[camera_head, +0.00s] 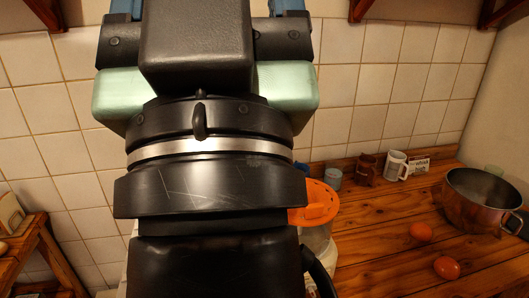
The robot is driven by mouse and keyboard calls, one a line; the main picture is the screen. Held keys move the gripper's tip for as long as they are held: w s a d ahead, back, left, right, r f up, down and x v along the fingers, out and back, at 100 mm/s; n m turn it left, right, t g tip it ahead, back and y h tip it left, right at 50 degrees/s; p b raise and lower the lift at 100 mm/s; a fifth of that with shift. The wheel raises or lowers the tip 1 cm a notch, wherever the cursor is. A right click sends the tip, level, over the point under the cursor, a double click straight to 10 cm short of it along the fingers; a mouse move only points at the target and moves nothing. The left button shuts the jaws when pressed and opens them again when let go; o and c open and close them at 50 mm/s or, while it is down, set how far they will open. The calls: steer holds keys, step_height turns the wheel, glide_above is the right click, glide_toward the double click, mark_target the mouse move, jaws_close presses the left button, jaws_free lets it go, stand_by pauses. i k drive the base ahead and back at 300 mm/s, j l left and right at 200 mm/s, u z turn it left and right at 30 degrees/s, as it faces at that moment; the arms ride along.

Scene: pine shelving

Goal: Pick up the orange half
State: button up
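No cut orange half can be made out for certain. Two small, glossy orange-red round things lie apart on the wooden counter at right: one farther back (421,231) and one nearer (447,267). I cannot tell whether either is an orange half. My arm fills the left and middle of the picture and hides much of the counter and wall behind it. My gripper's fingers do not show, so its place relative to the round things cannot be seen.
An orange-topped clear container (316,203) stands just right of my arm, partly hidden. A large metal pot (480,203) is at the right. A white mug (396,167) and brown mug (367,170) stand by the tiled wall. Counter (385,260) left of the round things is bare.

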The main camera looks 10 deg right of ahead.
mark_target(420, 230)
steer(key=z, duration=0.85)
steer(key=i+j+z, duration=0.15)
steer(key=i+z, duration=0.2)
steer(key=i, duration=0.15)
steer(key=i+j+z, duration=0.25)
steer(key=i+z, duration=0.15)
steer(key=i+j, duration=0.25)
steer(key=i, duration=0.25)
